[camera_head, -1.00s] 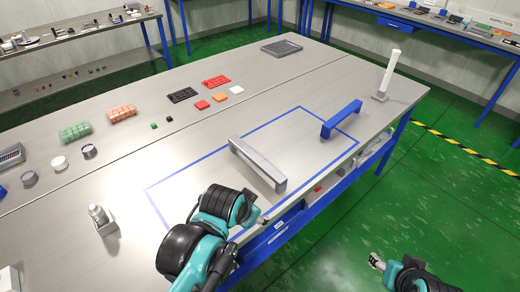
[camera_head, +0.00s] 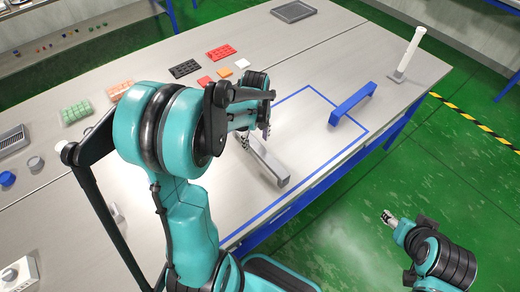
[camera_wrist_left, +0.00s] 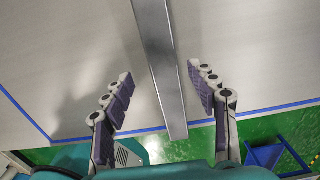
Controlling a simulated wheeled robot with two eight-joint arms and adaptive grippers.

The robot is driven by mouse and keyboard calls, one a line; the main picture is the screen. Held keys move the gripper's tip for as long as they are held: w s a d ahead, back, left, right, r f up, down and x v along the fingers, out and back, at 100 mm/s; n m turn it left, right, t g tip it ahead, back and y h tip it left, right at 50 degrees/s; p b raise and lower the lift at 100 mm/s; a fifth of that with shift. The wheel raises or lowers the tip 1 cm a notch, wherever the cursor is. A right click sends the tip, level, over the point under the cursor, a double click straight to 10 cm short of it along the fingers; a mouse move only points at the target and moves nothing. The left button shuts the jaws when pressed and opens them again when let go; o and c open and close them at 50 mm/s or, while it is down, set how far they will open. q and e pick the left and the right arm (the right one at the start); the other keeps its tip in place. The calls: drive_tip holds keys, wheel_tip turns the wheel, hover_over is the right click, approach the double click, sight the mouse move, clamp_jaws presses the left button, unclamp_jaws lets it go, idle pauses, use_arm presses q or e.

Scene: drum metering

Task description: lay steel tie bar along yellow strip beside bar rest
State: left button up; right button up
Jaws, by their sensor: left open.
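The steel tie bar (camera_head: 268,165), a long grey bar, lies on the steel table inside a blue outline. My left gripper (camera_head: 256,138) is above its far end, and the arm hides part of the table there. In the left wrist view, the bar (camera_wrist_left: 160,70) runs between the two open fingers of my left gripper (camera_wrist_left: 165,92), with a gap on both sides. My right gripper (camera_head: 388,217) is over the green floor, away from the table; its fingers are too small to judge. I cannot make out a yellow strip on the table or surely identify the bar rest.
A blue bridge-shaped bar (camera_head: 353,103) stands right of the steel bar. A white post (camera_head: 409,53) stands near the table's right corner. Coloured blocks (camera_head: 221,52) and a grey tray (camera_head: 293,11) lie farther back. Table between steel and blue bars is clear.

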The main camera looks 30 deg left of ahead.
sight(259, 148)
use_arm(q)
drive_tip(key=f+b, duration=0.1)
drive_tip(key=f, duration=0.1)
drive_tip(key=d+f+b, duration=0.1)
drive_tip(key=f, duration=0.1)
drive_tip(key=shift+f, duration=0.35)
drive_tip(key=shift+w+f, duration=0.1)
drive_tip(key=shift+f, duration=0.25)
drive_tip(key=shift+c, duration=0.9)
drive_tip(key=shift+r, duration=0.1)
clamp_jaws()
